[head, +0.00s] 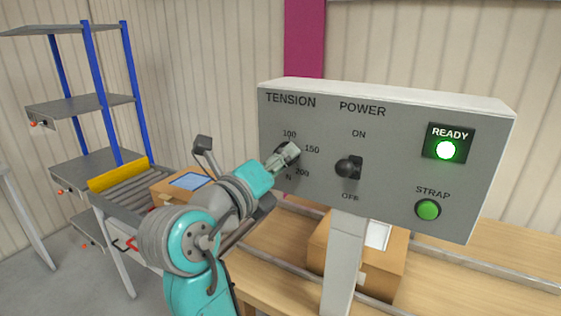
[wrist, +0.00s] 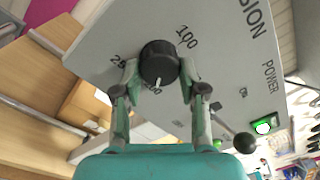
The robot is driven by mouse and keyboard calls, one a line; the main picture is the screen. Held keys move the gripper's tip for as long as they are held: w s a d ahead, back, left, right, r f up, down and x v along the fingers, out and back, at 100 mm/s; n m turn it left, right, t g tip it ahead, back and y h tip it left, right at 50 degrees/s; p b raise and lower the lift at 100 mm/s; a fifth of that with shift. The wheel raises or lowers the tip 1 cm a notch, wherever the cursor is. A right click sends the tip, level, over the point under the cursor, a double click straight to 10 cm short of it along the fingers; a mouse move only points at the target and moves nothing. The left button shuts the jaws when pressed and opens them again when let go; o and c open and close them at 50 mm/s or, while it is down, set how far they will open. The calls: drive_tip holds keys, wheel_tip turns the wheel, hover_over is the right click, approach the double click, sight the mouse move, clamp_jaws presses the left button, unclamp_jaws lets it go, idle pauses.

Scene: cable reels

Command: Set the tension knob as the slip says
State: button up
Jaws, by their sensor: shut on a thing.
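The tension knob (wrist: 158,63) is a round black dial with a white pointer mark, on the grey panel (head: 385,190) under the word TENSION. My gripper (head: 287,156) is shut on it, with one finger on either side in the wrist view (wrist: 158,78). The pointer faces the bottom of the wrist view, towards a number partly hidden; I cannot read it surely. In the head view 100, 150 and 200 show around the dial, and my gripper covers the knob. A white paper (head: 378,236) lies on a carton below the panel; its writing is unreadable.
The black power lever (head: 348,168) stands right of the knob, between ON and OFF labels. The READY lamp (head: 446,149) glows green above the green STRAP button (head: 428,210). A carton (head: 390,270) sits behind the panel's post. A shelf rack (head: 95,103) stands at left.

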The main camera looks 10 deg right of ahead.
drive_tip(key=shift+f, duration=0.15)
drive_tip(key=o, duration=1.1)
drive_tip(key=shift+o, duration=0.2)
drive_tip(key=v, duration=1.2)
drive_tip(key=shift+a, duration=0.1)
